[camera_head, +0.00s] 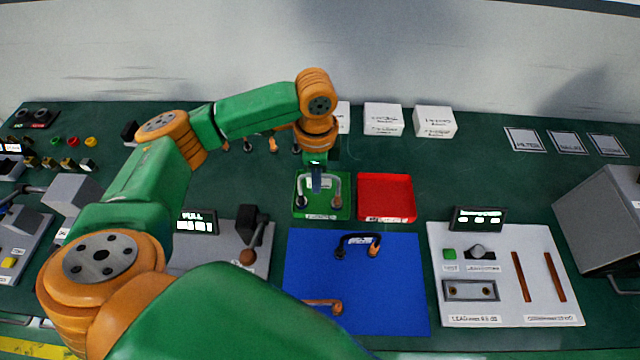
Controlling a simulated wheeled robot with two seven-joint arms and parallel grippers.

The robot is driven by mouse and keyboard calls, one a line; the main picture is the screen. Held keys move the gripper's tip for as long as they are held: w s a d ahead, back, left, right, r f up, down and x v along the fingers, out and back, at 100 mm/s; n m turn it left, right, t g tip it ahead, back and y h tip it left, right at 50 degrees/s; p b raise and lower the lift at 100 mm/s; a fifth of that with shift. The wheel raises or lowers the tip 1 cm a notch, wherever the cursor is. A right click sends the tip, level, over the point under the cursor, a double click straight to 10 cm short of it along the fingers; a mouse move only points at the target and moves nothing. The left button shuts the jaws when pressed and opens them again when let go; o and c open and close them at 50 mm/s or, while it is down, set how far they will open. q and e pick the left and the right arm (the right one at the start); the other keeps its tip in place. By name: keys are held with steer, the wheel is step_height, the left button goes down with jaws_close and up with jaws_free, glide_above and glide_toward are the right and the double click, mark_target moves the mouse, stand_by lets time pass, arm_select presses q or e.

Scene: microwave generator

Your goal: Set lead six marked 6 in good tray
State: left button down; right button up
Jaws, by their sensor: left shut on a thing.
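The green tray (323,213), the likely good tray, stands at the middle of the bench. My left gripper (317,186) reaches down into it from behind and is shut on a pale arched lead (335,184). The lead's dark and orange ends are low, at or just above the tray floor; I cannot tell if they touch. Its marking is not readable. A black lead (360,238) with a white tag lies on the blue mat (400,285). An orange lead (322,302) lies lower on the mat, near my arm. My right gripper is not in view.
An empty red tray (386,196) is right beside the green one. White boxes (383,119) stand behind. A test panel (505,275) lies to the right, with a grey box (605,220) beyond it. A lever unit (245,245) is left of the mat, partly behind my arm.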

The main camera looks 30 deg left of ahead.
arm_select(q)
steer(key=w+a+f+b, duration=0.1)
steer(key=w+f+b, duration=0.3)
steer(key=f, duration=0.4)
steer(key=shift+w+a+f+b, duration=0.2)
steer(key=shift+a+f+b, duration=0.15)
steer(key=shift+b, duration=0.3)
steer(key=c, duration=0.9)
jaws_free()
steer(key=shift+f, duration=0.15)
step_height(320, 180, up, 12)
steer(key=shift+r+b, duration=0.15)
steer(key=shift+b, duration=0.9)
steer(key=shift+s, duration=0.1)
